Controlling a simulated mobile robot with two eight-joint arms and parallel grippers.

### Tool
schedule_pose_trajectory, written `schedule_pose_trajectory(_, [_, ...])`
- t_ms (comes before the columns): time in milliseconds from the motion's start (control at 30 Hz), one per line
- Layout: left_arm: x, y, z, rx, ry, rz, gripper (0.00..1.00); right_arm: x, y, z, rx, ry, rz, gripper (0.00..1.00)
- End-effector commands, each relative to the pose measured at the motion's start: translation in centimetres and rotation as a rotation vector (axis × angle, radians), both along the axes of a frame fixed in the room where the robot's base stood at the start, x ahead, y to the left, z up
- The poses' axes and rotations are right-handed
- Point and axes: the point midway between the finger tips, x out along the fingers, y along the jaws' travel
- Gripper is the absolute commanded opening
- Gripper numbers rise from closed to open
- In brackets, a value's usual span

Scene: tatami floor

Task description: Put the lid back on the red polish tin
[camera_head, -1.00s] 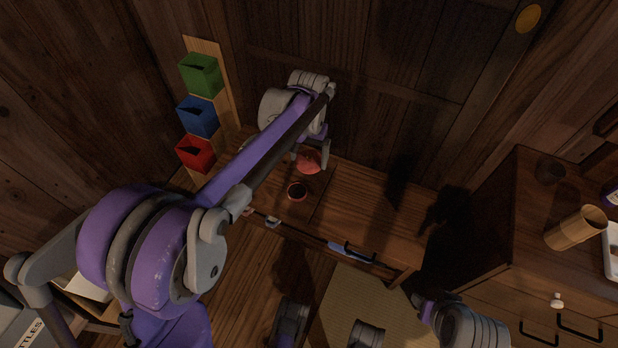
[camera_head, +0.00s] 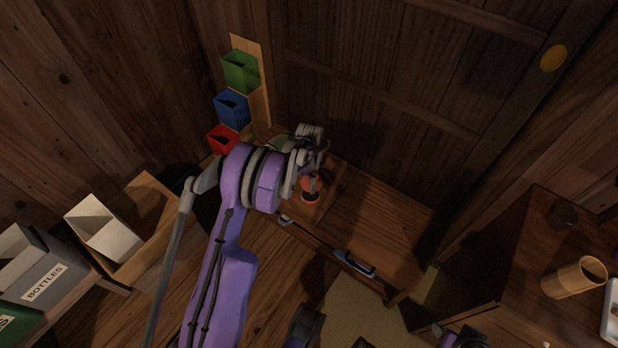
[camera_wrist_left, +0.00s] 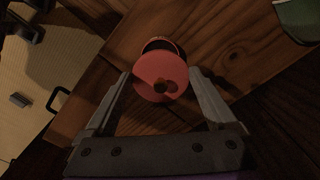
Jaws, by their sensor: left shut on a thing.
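The red lid (camera_wrist_left: 150,72), round with small brown marks near its middle, sits between the fingers of my left gripper (camera_wrist_left: 160,85), which is shut on it. The red polish tin (camera_wrist_left: 164,44) is just beyond the lid in the left wrist view, dark inside and partly hidden by it. In the head view the tin (camera_head: 310,197) stands on the low wooden table, with the lid (camera_head: 310,182) and my left gripper (camera_head: 312,175) close over it. Whether lid and tin touch, I cannot tell. My right gripper cannot be made out.
Green (camera_head: 240,71), blue (camera_head: 232,109) and red (camera_head: 222,139) boxes are stacked along a board at the table's left end. A blue-handled tool (camera_head: 354,262) is at the front edge. The table's right part (camera_head: 385,218) is clear. A cabinet with a wooden cup (camera_head: 573,278) stands right.

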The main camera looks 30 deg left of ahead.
Motion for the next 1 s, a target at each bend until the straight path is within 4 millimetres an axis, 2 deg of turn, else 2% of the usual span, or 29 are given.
schedule_pose_trajectory(367, [0.0, 0.2, -2.1, 0.000, 0.000, -0.011, 0.40, 0.1, 0.0, -0.9, 0.000, 0.003, 0.000, 0.50])
schedule_pose_trajectory(800, [0.0, 0.1, -6.3, 0.000, 0.001, -0.010, 0.40, 0.4, 0.0, -3.6, 0.000, 0.012, 0.000, 0.50])
schedule_pose_trajectory(1000, [0.0, 0.2, -6.7, 0.000, 0.000, -0.010, 0.40, 0.4, 0.0, -4.0, 0.000, 0.013, 0.000, 0.50])
